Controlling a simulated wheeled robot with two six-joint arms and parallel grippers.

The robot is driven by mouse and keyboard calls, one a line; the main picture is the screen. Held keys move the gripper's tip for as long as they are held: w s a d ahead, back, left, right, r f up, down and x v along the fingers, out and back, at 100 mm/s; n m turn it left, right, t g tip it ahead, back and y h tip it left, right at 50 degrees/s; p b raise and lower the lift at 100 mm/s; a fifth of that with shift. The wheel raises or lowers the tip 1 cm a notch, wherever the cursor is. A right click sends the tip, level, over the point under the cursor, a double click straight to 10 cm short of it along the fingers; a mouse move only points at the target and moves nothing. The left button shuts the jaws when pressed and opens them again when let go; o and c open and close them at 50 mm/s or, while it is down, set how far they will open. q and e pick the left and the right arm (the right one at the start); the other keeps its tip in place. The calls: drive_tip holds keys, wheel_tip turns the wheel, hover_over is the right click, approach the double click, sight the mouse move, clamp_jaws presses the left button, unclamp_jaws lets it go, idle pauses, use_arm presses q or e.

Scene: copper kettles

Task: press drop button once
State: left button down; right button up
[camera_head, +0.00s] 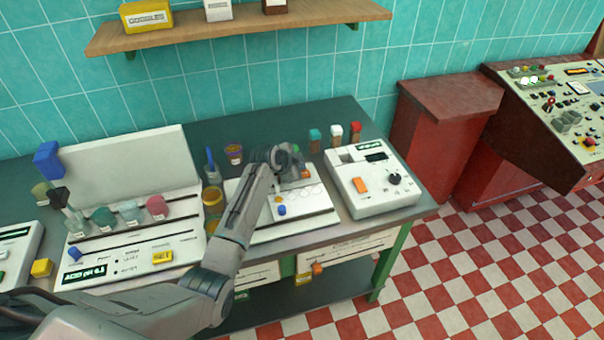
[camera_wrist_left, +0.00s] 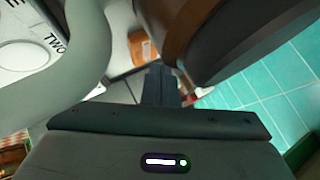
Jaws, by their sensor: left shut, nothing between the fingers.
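My left gripper (camera_head: 294,178) is over the back part of a white board unit (camera_head: 309,221) in the middle of the table. Its fingers (camera_wrist_left: 160,80) are shut and empty in the left wrist view. A small blue knob or button (camera_head: 282,210) is on the board, in front of the gripper and apart from it. No label reading "drop" is legible, so I cannot tell which control is the drop button. My arm hides part of the board. An orange block or switch (camera_wrist_left: 143,46) shows beyond the fingertips in the left wrist view. My right gripper is not in view.
A white box with an orange switch (camera_head: 360,185) and black dial (camera_head: 394,179) stands right of the board. Several small capped jars stand behind it. An amber jar (camera_head: 213,196) and a purple-rimmed pot (camera_head: 234,154) stand left of the board. A rack of coloured flasks (camera_head: 130,212) is farther left.

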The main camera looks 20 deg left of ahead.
use_arm(q)
drive_tip(key=shift+f, duration=0.1)
drive_tip(key=shift+f, duration=0.35)
drive_tip(key=shift+f+b, duration=0.5)
drive_tip(key=shift+b, duration=0.05)
idle(0.8)
drive_tip(key=shift+r+p, duration=0.75)
drive_tip(key=shift+r, duration=0.15)
drive_tip(key=shift+r, duration=0.15)
wheel_tip(320, 180, up, 5)
drive_tip(key=p, duration=0.4)
